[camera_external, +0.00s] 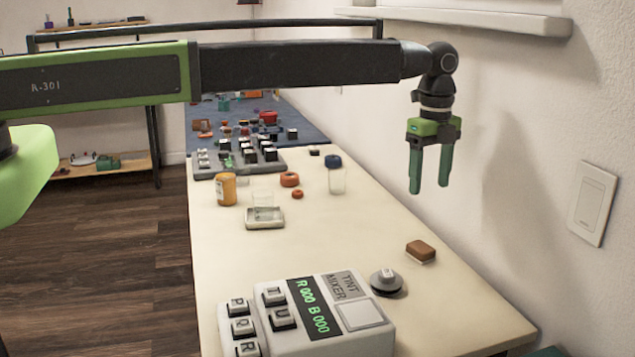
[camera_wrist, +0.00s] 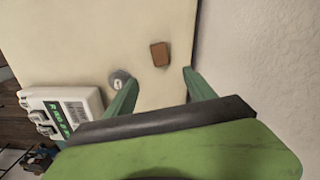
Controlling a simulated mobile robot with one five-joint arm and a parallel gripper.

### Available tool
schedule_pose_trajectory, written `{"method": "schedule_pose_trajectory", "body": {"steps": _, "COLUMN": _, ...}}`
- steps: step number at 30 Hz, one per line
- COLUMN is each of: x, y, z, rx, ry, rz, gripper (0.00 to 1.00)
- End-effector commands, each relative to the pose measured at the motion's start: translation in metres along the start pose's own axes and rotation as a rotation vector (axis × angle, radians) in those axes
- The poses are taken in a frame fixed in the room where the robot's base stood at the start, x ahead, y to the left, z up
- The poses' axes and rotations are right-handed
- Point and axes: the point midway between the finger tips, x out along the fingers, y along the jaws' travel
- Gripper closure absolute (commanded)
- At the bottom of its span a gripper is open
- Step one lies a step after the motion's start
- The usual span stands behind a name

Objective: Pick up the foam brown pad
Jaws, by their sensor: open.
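The foam brown pad (camera_external: 420,249) is a small brown block lying on the cream table, near its right edge by the wall. A pale layer shows under it. In the wrist view the pad (camera_wrist: 160,54) lies beyond the fingertips, between their lines and nearer the right finger. My gripper (camera_external: 429,190) has two green fingers pointing down, spread apart with nothing between them. It hangs well above the table, above and a little behind the pad. The fingers also show in the wrist view (camera_wrist: 159,77).
A grey round knob-like object (camera_external: 386,283) stands left of the pad, beside the white tint mixer (camera_external: 360,335) with its keys. Jars, orange rings and a white tray (camera_external: 264,224) stand farther back. The wall (camera_external: 540,200) with a switch runs close on the right.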

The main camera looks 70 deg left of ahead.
Motion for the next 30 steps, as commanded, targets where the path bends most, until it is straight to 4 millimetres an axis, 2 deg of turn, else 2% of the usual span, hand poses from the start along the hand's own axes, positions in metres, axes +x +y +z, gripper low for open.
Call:
{"method": "schedule_pose_trajectory", "body": {"steps": 1, "x": 0.018, "y": 0.0, "z": 0.0, "rx": 0.0, "ry": 0.0, "rz": 0.0, "gripper": 0.36}}
{"method": "schedule_pose_trajectory", "body": {"steps": 13, "x": 0.103, "y": 0.0, "z": 0.0, "rx": -0.001, "ry": 0.0, "rz": 0.0, "gripper": 0.36}}
{"method": "schedule_pose_trajectory", "body": {"steps": 16, "x": 0.114, "y": 0.0, "z": 0.0, "rx": -0.001, "ry": 0.0, "rz": 0.0, "gripper": 0.36}}
{"method": "schedule_pose_trajectory", "body": {"steps": 23, "x": 0.116, "y": 0.0, "z": 0.0, "rx": -0.001, "ry": 0.0, "rz": 0.0, "gripper": 0.36}}
{"method": "schedule_pose_trajectory", "body": {"steps": 30, "x": 0.156, "y": -0.001, "z": -0.001, "rx": -0.001, "ry": 0.0, "rz": 0.0, "gripper": 0.36}}
